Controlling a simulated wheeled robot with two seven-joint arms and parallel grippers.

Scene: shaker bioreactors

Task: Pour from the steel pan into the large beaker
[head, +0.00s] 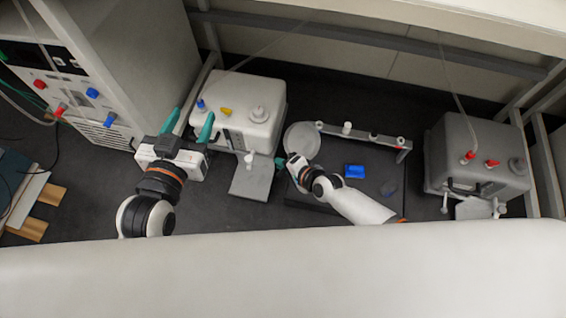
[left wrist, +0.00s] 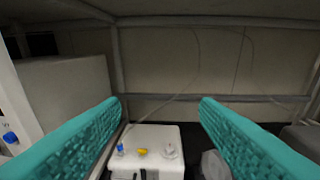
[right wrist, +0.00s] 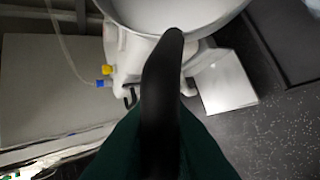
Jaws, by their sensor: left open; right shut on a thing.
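The steel pan (head: 302,141) is a round pale-grey vessel in the middle of the head view. In the right wrist view its rim and light inside (right wrist: 170,14) show at the top. Its black handle (right wrist: 161,100) runs down between the green fingers. My right gripper (head: 281,164) is shut on that handle. My left gripper (head: 191,127) is open and empty, in front of the white machine. A faint clear vessel (head: 388,187) at the right of the dark surface may be the large beaker; I cannot tell. What the pan holds is unclear.
A white machine (head: 245,112) with a grey plate (head: 252,178) stands left of the pan. A grey machine (head: 473,152) stands at right. A rack (head: 372,137) and a blue block (head: 355,171) are right of the pan. A control cabinet (head: 75,85) is at far left.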

